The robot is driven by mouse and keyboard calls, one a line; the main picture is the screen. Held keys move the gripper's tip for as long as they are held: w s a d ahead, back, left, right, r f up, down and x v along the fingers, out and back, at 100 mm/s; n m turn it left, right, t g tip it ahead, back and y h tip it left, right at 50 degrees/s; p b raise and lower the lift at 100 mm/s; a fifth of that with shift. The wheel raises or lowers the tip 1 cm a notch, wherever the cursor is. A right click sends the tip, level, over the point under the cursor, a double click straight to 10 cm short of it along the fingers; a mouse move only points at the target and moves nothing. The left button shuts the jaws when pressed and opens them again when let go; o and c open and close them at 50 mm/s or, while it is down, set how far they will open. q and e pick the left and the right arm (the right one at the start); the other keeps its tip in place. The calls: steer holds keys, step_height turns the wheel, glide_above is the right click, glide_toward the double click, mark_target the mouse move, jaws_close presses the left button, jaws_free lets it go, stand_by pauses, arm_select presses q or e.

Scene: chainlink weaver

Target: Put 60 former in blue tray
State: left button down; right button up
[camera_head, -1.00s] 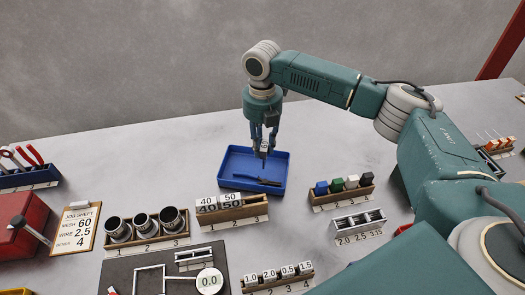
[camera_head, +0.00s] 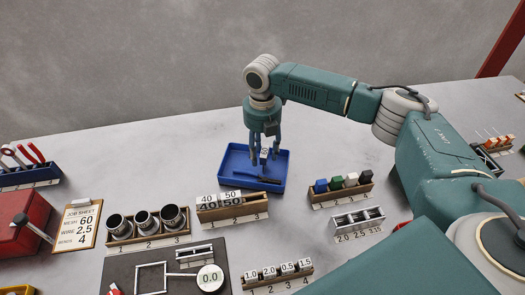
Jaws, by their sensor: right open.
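My right gripper (camera_head: 264,152) is over the blue tray (camera_head: 231,160), pointing down with its fingers open. A small pale block (camera_head: 264,153), probably the 60 former, shows between the fingertips; its marking is too small to read. I cannot tell whether it touches the tray floor. The wooden former rack (camera_head: 233,214) stands in front of the tray. It holds the 40 former (camera_head: 208,203) and 50 former (camera_head: 231,201) in places 1 and 2; place 3 looks empty. My left gripper is not in view.
A dark item (camera_head: 258,180) lies in the tray's front part. Right of the tray stands a rack of coloured blocks (camera_head: 343,184). Metal cylinders (camera_head: 145,223) stand at the front left, near the job sheet (camera_head: 77,223). The table behind the tray is clear.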

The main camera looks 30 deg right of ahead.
step_height(320, 180, up, 12)
steer(key=b, duration=0.3)
steer(key=shift+r, duration=0.15)
stand_by(0.4)
